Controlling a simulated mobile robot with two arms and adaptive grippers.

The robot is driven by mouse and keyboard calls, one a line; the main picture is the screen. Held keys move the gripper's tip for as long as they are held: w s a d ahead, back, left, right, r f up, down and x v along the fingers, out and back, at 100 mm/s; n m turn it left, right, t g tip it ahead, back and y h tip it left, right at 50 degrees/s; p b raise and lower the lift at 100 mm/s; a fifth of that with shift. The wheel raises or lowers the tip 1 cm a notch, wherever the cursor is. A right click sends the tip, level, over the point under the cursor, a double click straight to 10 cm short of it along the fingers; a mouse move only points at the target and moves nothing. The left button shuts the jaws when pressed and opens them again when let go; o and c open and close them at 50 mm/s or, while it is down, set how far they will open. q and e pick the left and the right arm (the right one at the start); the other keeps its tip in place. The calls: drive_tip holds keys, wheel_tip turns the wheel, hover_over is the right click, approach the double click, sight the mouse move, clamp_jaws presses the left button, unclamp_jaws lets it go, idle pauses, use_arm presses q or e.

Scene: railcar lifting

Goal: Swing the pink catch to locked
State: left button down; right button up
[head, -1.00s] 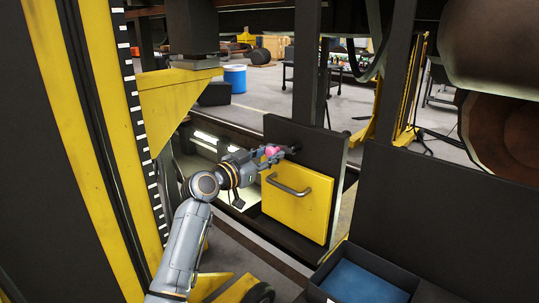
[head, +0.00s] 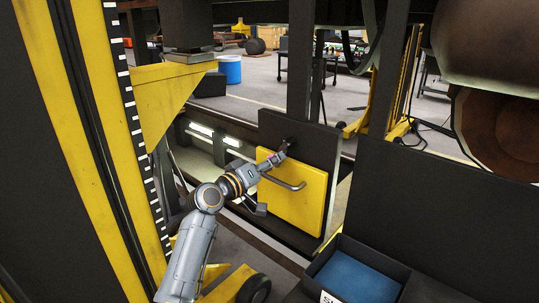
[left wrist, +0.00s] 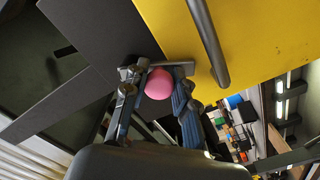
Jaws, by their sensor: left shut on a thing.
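The pink catch shows as a round pink knob (left wrist: 159,84) in the left wrist view, between the fingers of my left gripper (left wrist: 152,92). In the head view the left gripper (head: 279,152) is at the upper edge of the yellow door (head: 305,205), against the dark panel, and mostly hides the knob. The gripper is shut on the knob. The yellow door has a grey bar handle (head: 283,183), which also shows in the left wrist view (left wrist: 208,42). The door lies flat against the panel. My right gripper is not in view.
A dark open box with a blue bottom (head: 357,277) stands at the lower right. A dark panel (head: 440,215) rises behind it. A yellow and black lifting column (head: 95,130) stands at the left. A blue drum (head: 230,70) is far back.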

use_arm(q)
drive_tip(key=n, duration=0.1)
drive_tip(key=d+n+p, duration=0.1)
drive_tip(key=n, duration=0.1)
drive_tip(key=shift+s+p, duration=0.3)
drive_tip(key=shift+s, duration=0.05)
drive_tip(key=shift+s+d+f+n+p, duration=0.15)
drive_tip(key=shift+n+p, duration=0.25)
drive_tip(key=shift+n, duration=0.5)
drive_tip(key=shift+d, duration=0.1)
drive_tip(key=c, duration=1.1)
unclamp_jaws()
drive_tip(key=shift+o, duration=0.2)
drive_tip(key=shift+s, duration=0.1)
drive_tip(key=v, duration=1.2)
